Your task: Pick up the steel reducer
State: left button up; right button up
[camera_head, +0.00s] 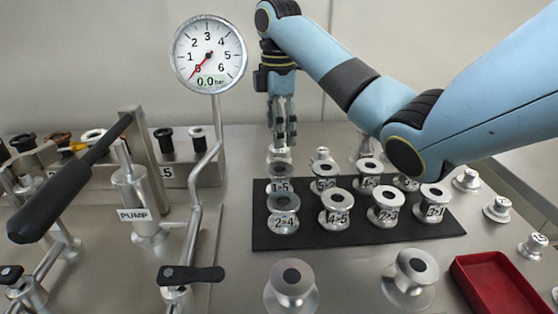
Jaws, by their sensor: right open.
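Several steel reducers stand upright on a black mat (330,239), with labels such as 1-5 (280,184), 2-4 (283,221), 4-5 (336,217), 2-3 (386,213) and 3-1 (433,207). Which one the task means cannot be told. My right gripper (283,138) points down at the back left of the mat, its fingers open and empty. It is above or behind a steel piece (279,155) at the back of the left column; the gap is hard to judge. My right forearm hides part of the back right. My left gripper is out of view.
Two larger steel flanged pieces (292,285) (410,278) stand in front of the mat. A red tray (497,282) lies at the front right. The pump (146,207), its black-handled lever (65,185) and a gauge (209,54) reading 0.0 bar occupy the left. Small fittings stand along the right.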

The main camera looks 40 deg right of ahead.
notch_tip(320, 180, down, 5)
jog(key=shift+d+f+b, duration=0.1)
jog(key=shift+f+b, duration=0.1)
jog(key=shift+b, duration=0.1)
jog(key=shift+s, duration=0.1)
jog(key=c, duration=1.2)
jog(key=shift+c, duration=0.2)
